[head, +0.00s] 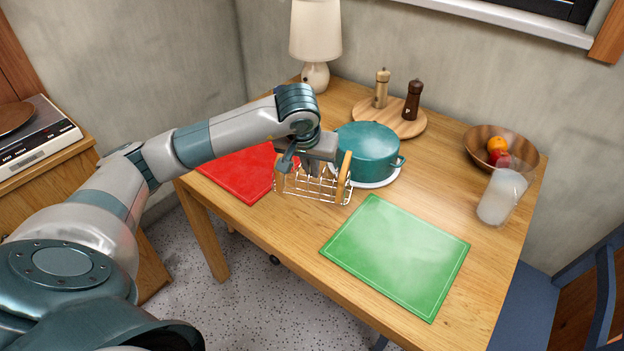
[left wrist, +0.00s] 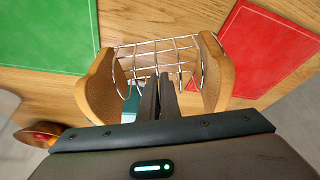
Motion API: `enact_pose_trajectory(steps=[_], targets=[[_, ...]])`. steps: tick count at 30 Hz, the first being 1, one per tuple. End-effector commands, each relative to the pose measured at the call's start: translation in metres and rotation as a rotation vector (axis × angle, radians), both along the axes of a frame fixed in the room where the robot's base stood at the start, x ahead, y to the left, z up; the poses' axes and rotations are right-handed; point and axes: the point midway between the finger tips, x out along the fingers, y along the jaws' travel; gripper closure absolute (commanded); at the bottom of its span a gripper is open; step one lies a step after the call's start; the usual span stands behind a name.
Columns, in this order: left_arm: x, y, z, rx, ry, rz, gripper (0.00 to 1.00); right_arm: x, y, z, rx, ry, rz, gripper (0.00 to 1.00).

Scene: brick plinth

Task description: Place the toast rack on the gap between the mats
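The toast rack (head: 344,180), with wooden ends and chrome wires, is in front of the teal pot, over the bare wood between the red mat (head: 240,174) and green mat (head: 398,258). My left gripper (head: 312,168) reaches down between its wooden ends. In the left wrist view, its fingers (left wrist: 159,88) are nearly together at the wires of the rack (left wrist: 214,72), shut on it. The green mat (left wrist: 45,38) lies left and the red mat (left wrist: 268,50) right there. Whether the rack touches the table is hard to tell. My right gripper is out of view.
The teal pot (head: 369,150) stands on a white plate close behind the rack. A round board (head: 385,121) with two mills, a lamp (head: 315,40), a fruit bowl (head: 520,150) and a glass (head: 501,195) stand farther back. Bare wood lies between the mats toward the front edge.

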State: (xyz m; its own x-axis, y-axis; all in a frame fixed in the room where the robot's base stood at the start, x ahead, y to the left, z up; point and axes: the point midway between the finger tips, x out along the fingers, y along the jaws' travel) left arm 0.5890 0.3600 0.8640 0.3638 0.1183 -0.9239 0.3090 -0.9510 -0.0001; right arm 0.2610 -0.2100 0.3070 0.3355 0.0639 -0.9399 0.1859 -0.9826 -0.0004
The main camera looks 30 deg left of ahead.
Motion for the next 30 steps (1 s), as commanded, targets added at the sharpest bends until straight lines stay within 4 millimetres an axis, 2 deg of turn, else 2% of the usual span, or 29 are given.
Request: enact_pose_trajectory(steps=[5,16,30], targets=[[0.0,0.0,-0.002,0.0,0.0,0.001,1.0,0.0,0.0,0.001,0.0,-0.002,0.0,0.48],[0.0,-0.001,-0.037,-0.002,0.001,0.001,1.0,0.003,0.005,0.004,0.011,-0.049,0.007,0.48],[0.0,0.0,-0.042,0.0,-0.001,0.0,1.0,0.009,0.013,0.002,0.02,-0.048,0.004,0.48]])
